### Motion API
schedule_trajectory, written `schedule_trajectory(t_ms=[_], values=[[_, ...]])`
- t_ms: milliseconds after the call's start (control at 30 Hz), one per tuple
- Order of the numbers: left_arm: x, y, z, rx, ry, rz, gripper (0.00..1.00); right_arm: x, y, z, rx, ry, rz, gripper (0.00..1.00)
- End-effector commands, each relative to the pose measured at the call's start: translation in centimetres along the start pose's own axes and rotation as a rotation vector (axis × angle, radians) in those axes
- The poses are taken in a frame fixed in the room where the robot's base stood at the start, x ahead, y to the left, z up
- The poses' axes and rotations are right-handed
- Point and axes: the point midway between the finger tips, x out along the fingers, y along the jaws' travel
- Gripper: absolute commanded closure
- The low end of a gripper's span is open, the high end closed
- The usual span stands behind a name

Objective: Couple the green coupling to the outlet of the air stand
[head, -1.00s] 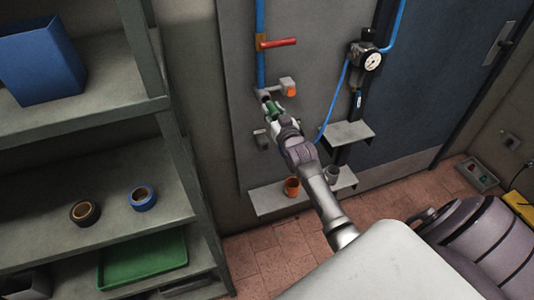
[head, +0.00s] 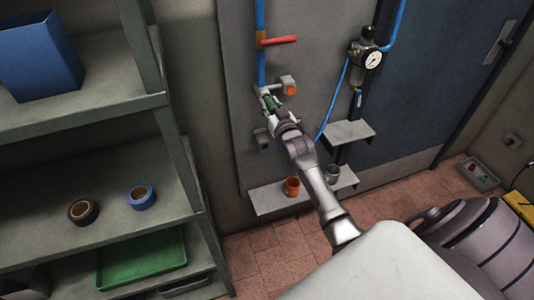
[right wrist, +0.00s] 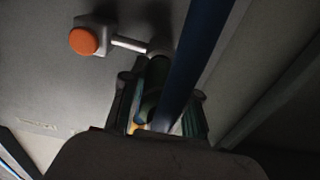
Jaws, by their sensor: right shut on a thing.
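My right gripper (head: 268,100) is at the grey wall panel, shut on the green coupling (head: 270,102), just below the lower end of the blue pipe (head: 260,67). The outlet at that pipe end is mostly hidden by the gripper, so I cannot tell whether the coupling touches it or is seated. In the right wrist view the dark green coupling (right wrist: 155,75) shows between my fingers, its end close to the fitting above. That view is dark. My left gripper is not in view.
A red-handled valve (head: 279,42) sits on the pipe, and a grey block with an orange button (head: 289,88) is right of the outlet. A dark blue strip (right wrist: 197,60) crosses the wrist view. A ledge (head: 270,201) holds an orange cup (head: 292,187). Shelving (head: 110,210) stands left.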

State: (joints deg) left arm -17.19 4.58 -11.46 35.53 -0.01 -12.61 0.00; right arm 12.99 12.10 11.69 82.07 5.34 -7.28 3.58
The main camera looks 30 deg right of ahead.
Motion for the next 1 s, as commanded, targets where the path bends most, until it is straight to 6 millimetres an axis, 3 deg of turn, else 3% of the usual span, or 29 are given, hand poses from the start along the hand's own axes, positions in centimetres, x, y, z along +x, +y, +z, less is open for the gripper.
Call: schedule_trajectory(t_ms=[567, 600, 733, 1000], values=[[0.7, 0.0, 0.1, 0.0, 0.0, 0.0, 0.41, 1.2, 0.0, -0.1, 0.0, 0.002, 0.0, 1.0], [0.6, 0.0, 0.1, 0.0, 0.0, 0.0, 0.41, 1.2, 0.0, -0.1, 0.0, 0.002, 0.0, 0.64], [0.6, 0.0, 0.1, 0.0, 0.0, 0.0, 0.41, 1.1, 0.0, -0.1, 0.0, 0.001, 0.0, 0.42], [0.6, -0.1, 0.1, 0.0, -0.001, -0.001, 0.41, 1.1, 0.0, 0.1, 0.0, -0.002, 0.0, 0.41]])
